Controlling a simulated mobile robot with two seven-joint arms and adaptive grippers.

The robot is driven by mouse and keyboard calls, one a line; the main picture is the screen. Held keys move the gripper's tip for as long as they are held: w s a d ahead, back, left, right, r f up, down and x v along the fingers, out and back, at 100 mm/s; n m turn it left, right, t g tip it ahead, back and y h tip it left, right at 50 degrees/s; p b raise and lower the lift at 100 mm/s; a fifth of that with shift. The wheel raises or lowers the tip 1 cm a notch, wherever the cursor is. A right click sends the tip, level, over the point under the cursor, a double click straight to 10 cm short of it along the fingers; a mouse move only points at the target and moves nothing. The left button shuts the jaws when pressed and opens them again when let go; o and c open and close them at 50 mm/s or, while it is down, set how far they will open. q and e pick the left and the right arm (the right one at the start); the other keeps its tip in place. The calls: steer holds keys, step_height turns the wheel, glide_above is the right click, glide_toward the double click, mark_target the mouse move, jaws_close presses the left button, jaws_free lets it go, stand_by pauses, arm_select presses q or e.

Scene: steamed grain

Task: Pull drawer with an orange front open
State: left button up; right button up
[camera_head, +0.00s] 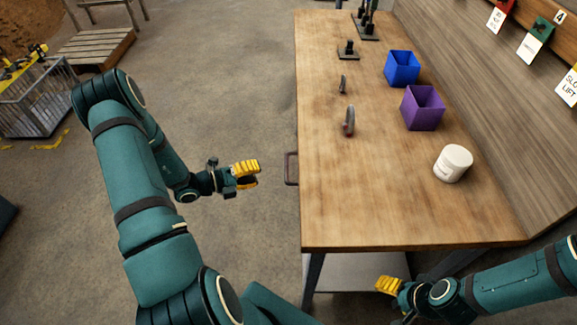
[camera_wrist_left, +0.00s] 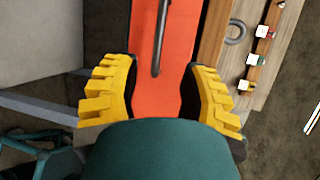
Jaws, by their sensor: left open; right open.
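The orange drawer front (camera_wrist_left: 166,85) shows in the left wrist view, between and beyond the fingers of my left gripper (camera_wrist_left: 160,92). A dark bar handle (camera_wrist_left: 160,38) runs along it, ahead of the fingertips. In the head view the handle (camera_head: 291,168) sticks out from the table's left side; the orange front is hidden there. My left gripper (camera_head: 246,174) is open and empty, a little left of the handle and apart from it. My right gripper (camera_head: 390,286) is near the table's front edge, its fingers partly seen, and is open.
The wooden table (camera_head: 340,210) carries a blue box (camera_head: 402,68), a purple box (camera_head: 422,108), a white container (camera_head: 453,163) and small dark metal parts (camera_head: 349,122). Tags hang on the back panel (camera_head: 470,90). The floor (camera_head: 230,80) left of the table is clear around my left gripper.

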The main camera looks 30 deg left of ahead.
mark_target(286, 166)
arm_select(q)
steer(key=shift+b+x, duration=0.8)
steer(key=shift+x, duration=4.7)
steer(key=shift+o, duration=0.3)
steer(key=shift+s, duration=0.1)
jaws_close()
